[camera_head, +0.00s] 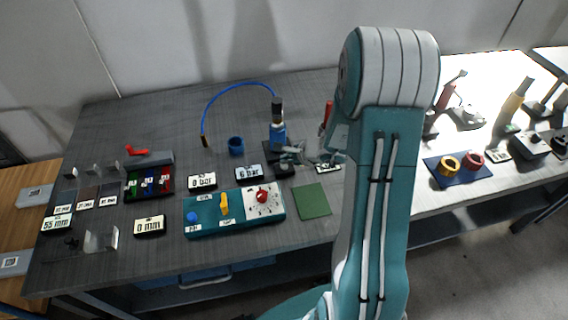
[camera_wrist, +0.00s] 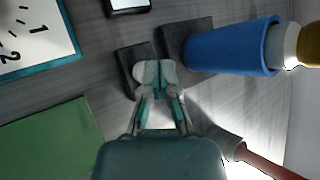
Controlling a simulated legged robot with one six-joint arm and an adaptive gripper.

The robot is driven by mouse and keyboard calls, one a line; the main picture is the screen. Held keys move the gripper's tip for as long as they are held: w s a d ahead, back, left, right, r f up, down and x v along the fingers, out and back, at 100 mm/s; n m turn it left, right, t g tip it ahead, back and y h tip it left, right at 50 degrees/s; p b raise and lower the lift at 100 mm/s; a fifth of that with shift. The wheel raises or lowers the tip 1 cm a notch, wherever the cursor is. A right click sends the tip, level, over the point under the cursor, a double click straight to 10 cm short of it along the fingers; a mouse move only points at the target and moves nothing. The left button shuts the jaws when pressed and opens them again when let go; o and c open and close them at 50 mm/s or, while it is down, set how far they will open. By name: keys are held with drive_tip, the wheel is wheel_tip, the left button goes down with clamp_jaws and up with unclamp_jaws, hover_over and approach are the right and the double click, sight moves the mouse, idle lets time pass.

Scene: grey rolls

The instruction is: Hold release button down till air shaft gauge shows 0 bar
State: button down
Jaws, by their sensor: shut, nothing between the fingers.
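My gripper (camera_head: 292,156) is shut and empty, low at the table's back middle. In the wrist view its closed fingertips (camera_wrist: 155,74) overlap a small black block (camera_wrist: 132,72); I cannot tell whether they touch it. The block, which may carry the release button, also shows in the head view (camera_head: 285,171), partly under the gripper; no separate button face is visible. One display reading "6 bar" (camera_head: 248,172) lies just left of the block. Another reading "0 bar" (camera_head: 202,181) lies farther left. Which one is the air shaft gauge is not labelled legibly.
A blue cylinder (camera_head: 278,134) on a dark base (camera_wrist: 184,38) stands just behind the gripper, with a blue hose (camera_head: 238,85) arching left. A teal control panel (camera_head: 208,223) with a red knob (camera_head: 262,196) and a green pad (camera_head: 311,201) lie in front. A red-handled tool (camera_head: 326,115) stands right.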

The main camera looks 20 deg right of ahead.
drive_tip(key=shift+f, duration=0.5)
idle(0.7)
drive_tip(key=shift+r, duration=0.1)
idle(2.7)
drive_tip(key=shift+r, duration=0.8)
drive_tip(key=shift+r, duration=0.1)
drive_tip(key=shift+r, duration=2.45)
